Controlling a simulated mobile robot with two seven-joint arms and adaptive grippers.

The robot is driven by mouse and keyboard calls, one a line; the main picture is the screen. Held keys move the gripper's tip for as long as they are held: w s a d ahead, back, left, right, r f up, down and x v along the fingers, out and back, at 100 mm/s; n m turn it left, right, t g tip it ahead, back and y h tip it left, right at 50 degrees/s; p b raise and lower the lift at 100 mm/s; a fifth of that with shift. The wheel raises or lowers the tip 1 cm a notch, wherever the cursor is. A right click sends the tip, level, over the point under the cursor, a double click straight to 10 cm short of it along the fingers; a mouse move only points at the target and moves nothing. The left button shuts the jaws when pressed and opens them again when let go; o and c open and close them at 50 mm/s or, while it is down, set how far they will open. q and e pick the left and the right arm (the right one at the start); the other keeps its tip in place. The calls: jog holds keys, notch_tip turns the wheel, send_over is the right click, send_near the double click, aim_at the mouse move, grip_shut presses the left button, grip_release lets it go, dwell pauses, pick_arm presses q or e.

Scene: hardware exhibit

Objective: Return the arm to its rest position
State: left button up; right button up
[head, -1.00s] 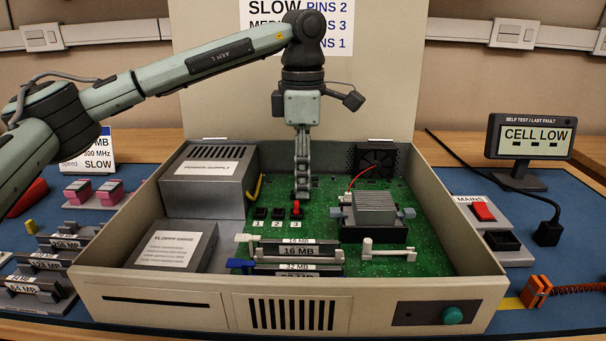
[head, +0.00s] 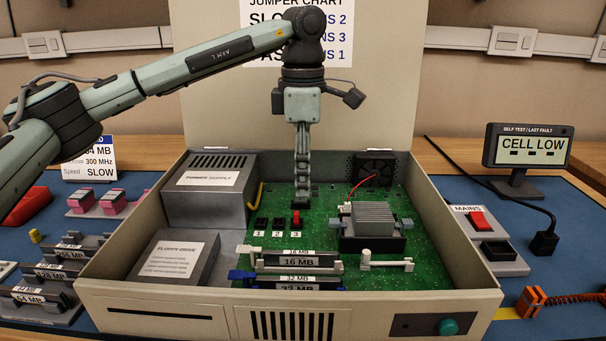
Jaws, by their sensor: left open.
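My left arm comes in from the left, with its forearm raised over the open computer case (head: 170,312). My left gripper (head: 301,204) points straight down over the green board (head: 345,192), just behind the red jumper cap (head: 296,218) on the position marked 3. Its fingers are seen edge-on, so the gap between them is hidden. I see nothing held in it. Whether its tips touch the board or cap, I cannot tell. My right gripper is not in view.
The power supply (head: 212,180), floppy drive (head: 175,256), heatsink (head: 372,214) and memory modules (head: 298,262) surround the gripper inside the case walls. A jumper chart (head: 258,38) is on the raised lid behind the arm. A display (head: 527,145) reading CELL LOW stands right.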

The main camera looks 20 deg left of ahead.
pick_arm(q)
jog(key=shift+r+p, duration=1.35)
jog(key=shift+r, duration=0.7)
